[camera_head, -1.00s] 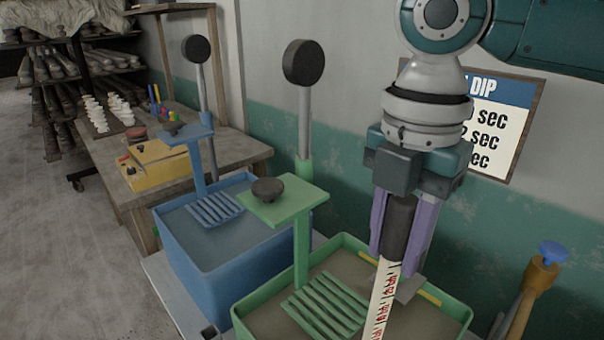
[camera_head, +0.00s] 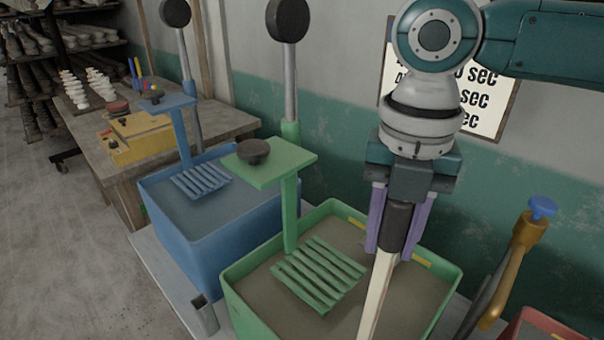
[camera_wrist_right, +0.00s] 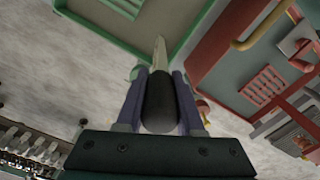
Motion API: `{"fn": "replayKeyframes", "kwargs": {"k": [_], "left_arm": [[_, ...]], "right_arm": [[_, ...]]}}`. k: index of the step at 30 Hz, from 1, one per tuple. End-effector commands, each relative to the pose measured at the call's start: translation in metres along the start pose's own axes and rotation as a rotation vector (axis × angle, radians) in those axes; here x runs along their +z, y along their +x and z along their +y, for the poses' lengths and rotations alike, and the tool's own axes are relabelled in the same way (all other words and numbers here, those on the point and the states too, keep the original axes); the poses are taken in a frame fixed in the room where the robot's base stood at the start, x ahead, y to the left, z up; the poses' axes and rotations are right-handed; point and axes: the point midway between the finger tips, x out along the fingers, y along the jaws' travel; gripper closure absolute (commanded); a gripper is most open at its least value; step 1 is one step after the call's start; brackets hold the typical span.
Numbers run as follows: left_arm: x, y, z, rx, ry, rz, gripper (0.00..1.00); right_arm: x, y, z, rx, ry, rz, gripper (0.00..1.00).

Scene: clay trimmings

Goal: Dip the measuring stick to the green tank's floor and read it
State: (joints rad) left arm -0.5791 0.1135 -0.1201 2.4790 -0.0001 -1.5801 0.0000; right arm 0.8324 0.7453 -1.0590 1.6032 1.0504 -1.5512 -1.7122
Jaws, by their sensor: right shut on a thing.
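My right gripper (camera_head: 397,235) is shut on the dark handle of the measuring stick (camera_head: 375,298), above the green tank (camera_head: 232,292). The stick hangs down, slightly tilted, with a plain pale face toward the head camera; no marks show on it. Its lower end is out of the head view. The stick's dark handle also shows in the right wrist view (camera_wrist_right: 160,100), between my fingers (camera_wrist_right: 160,120). The green tank holds murky grey-brown liquid, with a green slatted rack (camera_head: 318,274) on a post at its left. My left gripper is not in view.
A blue tank (camera_head: 215,250) with its own rack stands to the left. A wall sign (camera_head: 487,115) hangs behind my arm. A brown pipe with a blue knob (camera_head: 541,207) and a red edge (camera_head: 530,325) are at right. A wooden bench (camera_head: 195,140) stands behind.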

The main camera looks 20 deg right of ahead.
Motion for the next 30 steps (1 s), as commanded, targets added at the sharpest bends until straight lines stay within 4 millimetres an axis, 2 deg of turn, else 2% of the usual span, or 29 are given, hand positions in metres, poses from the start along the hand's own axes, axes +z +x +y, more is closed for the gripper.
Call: {"fn": "replayKeyframes", "kwargs": {"k": [1, 30], "left_arm": [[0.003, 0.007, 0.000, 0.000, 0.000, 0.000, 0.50], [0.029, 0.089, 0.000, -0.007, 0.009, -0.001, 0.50]], "right_arm": [[0.000, 0.011, 0.000, -0.001, 0.000, 0.001, 1.00], [-0.001, 0.140, 0.001, 0.001, -0.001, 0.000, 1.00]]}}
